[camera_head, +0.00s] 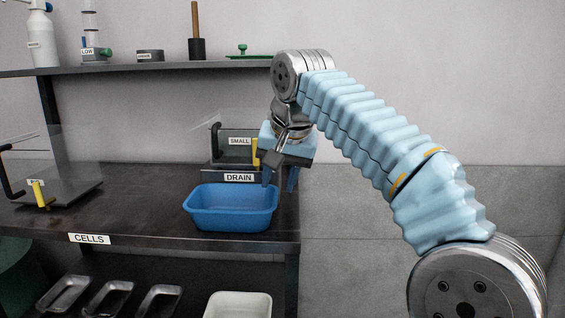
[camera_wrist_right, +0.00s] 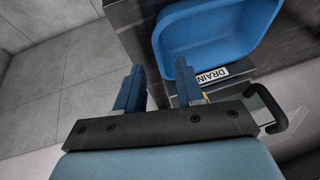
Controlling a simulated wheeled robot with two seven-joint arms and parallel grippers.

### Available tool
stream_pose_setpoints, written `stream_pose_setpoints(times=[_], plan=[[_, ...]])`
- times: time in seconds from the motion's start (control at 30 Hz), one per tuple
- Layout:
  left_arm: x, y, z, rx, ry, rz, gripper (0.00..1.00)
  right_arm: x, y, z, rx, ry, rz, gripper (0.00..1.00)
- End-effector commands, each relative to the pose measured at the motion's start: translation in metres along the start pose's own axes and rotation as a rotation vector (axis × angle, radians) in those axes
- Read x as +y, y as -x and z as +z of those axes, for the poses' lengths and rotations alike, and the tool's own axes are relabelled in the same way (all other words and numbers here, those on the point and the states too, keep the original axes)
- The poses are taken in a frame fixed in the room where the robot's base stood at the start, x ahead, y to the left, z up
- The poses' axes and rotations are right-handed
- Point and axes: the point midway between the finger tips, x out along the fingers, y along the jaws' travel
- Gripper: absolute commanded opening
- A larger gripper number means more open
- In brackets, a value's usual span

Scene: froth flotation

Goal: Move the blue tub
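The blue tub (camera_head: 231,222) is an empty, open-topped basin. It sits near the right front of the dark bench, in front of the DRAIN label (camera_head: 239,177). My right gripper (camera_head: 280,179) hangs above the bench's right end, just behind and right of the tub, fingers pointing down. In the right wrist view my right gripper (camera_wrist_right: 160,88) has its two blue fingers apart with nothing between them. The tub (camera_wrist_right: 205,40) shows beyond them at the top, and I cannot tell whether a finger touches its rim. My left gripper is not in view.
A clear box labelled SMALL (camera_head: 233,150) with a yellow handle stands behind the tub. Another clear cell (camera_head: 70,188) is at the left. A shelf (camera_head: 150,67) with bottles runs above. Metal trays and a white tub (camera_head: 238,306) sit below. The bench middle is clear.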

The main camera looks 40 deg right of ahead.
Motion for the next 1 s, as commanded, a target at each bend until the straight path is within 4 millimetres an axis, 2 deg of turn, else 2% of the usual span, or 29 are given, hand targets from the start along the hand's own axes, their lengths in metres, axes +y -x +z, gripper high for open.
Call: stream_pose_setpoints(times=[0.1, 0.3, 1.0], plan=[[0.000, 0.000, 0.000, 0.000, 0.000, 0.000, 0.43, -0.001, 0.020, 0.000, 0.001, 0.002, -0.003, 0.37], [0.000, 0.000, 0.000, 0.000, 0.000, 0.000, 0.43, 0.000, 0.039, 0.000, 0.000, 0.001, -0.001, 0.37], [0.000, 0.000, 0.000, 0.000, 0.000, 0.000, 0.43, 0.000, 0.041, 0.000, -0.001, 0.000, 0.000, 0.37]])
